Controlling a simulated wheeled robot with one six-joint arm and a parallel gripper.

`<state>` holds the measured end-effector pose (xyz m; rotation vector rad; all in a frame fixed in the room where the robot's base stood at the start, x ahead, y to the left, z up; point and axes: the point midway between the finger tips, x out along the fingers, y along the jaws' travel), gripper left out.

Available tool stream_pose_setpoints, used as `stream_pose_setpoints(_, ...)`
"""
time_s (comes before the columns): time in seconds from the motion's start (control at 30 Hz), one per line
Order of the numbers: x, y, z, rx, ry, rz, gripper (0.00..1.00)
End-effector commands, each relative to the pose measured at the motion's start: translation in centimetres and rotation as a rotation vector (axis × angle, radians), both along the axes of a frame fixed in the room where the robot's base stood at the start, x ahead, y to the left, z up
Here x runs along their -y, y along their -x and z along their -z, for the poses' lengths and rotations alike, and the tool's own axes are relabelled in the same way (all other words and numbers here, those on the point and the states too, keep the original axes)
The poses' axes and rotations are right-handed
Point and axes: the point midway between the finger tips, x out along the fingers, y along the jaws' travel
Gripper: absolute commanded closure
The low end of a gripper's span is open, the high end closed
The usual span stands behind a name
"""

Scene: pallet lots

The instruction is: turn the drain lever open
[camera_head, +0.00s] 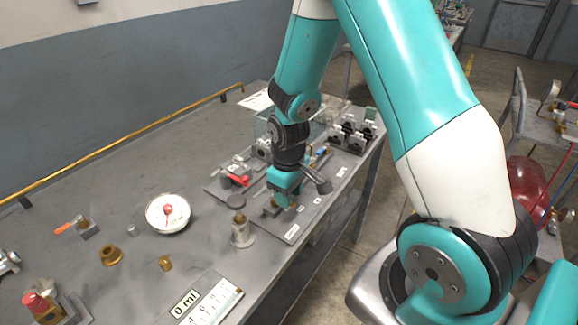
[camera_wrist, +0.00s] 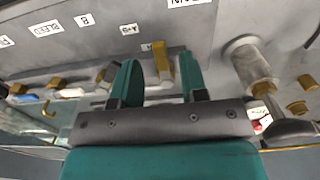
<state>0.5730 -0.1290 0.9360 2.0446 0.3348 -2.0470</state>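My gripper (camera_wrist: 160,68) is open, with its two teal fingers apart. A yellow lever (camera_wrist: 161,64) on a small grey valve body stands in the gap between the fingers; contact with either finger cannot be made out. A white label (camera_wrist: 188,2), cut off at the top edge, may read DRAIN, so I cannot be sure which valve this lever belongs to. In the head view my gripper (camera_head: 281,202) is low over the labelled grey valve board (camera_head: 292,234), and the lever under it is mostly hidden.
More yellow-handled valves (camera_wrist: 57,82) stand to the left in the wrist view. Black-and-white units (camera_head: 352,135) stand behind.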

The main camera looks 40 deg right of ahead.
Motion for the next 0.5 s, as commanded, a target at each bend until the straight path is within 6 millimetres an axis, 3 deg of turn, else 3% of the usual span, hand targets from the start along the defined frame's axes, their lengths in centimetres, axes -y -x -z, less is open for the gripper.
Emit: stream_pose_setpoints(0.5,0.1,-0.1,-12.4,0.008,0.002,0.0,0.6)
